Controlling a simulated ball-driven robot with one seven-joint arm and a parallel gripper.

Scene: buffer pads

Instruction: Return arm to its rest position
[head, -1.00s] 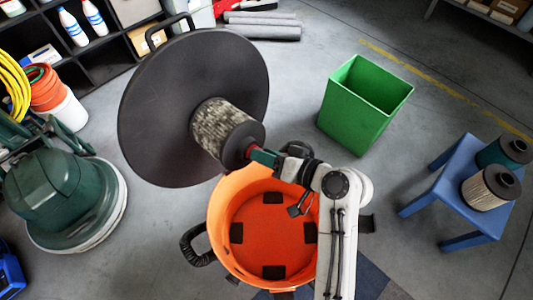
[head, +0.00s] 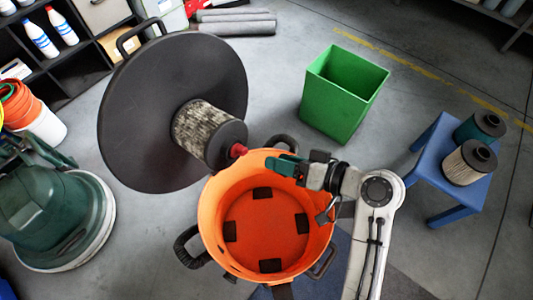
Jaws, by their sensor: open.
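My gripper (head: 280,168) is open and empty. Its green fingers are over the back right rim of the orange tub (head: 267,222), to the right of a red knob (head: 238,151) and apart from it. The knob sits at the end of a grey, worn cylinder (head: 205,130) that is fixed to a large dark disc (head: 150,105). The disc is tilted above the floor behind the tub. My white arm comes in from the bottom right of the view and bends left at its joint.
A green bin (head: 342,100) stands behind my arm. A blue stool (head: 450,172) at the right bears two canisters, one green (head: 478,128) and one pale (head: 468,162). A green floor machine (head: 55,215) is at the left. Grey floor is open between the bin and the stool.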

